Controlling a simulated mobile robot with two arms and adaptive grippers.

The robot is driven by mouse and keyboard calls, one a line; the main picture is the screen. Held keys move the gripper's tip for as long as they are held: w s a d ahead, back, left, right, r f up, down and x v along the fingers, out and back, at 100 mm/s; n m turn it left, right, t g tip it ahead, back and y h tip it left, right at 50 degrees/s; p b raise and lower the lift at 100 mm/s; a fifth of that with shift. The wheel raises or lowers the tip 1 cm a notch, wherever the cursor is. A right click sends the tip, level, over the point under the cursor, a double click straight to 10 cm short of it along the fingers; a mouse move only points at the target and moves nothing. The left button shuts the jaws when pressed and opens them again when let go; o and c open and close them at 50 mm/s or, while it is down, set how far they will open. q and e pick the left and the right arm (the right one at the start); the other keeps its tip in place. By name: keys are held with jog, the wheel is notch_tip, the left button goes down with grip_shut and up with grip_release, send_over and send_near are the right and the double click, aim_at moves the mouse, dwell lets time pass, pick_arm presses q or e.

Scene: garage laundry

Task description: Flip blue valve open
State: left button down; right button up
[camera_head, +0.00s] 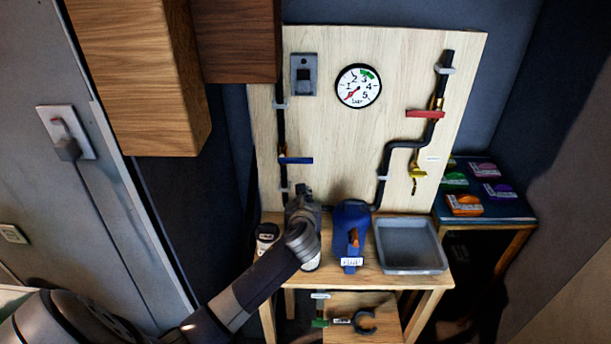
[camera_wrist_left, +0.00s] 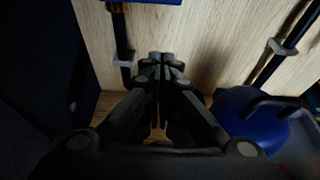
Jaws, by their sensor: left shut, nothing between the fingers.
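The blue valve handle (camera_head: 296,160) is on the black pipe at the left of the wooden board, and it lies horizontal, across the pipe. Its lower edge shows at the top of the left wrist view (camera_wrist_left: 150,2). My left gripper (camera_head: 302,193) is below the blue handle, in front of the board and apart from the handle. In the left wrist view its fingers (camera_wrist_left: 162,62) are shut together with nothing between them. My right gripper is in neither view.
A gauge (camera_head: 358,87) is above. A blue bottle (camera_head: 350,232) and a grey tray (camera_head: 409,268) stand on the small table right of my gripper. Wooden cabinets (camera_head: 236,40) hang upper left.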

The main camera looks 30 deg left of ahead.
aim_at(296, 159)
pick_arm(q)
jog(key=w+a+r+p, duration=0.1)
jog(key=w+a+p, duration=0.2)
jog(key=w, duration=0.3)
jog(key=shift+w+a+r, duration=0.15)
jog(key=shift+w+a, duration=0.15)
jog(key=shift+a, duration=0.25)
jog(key=shift+w, duration=0.1)
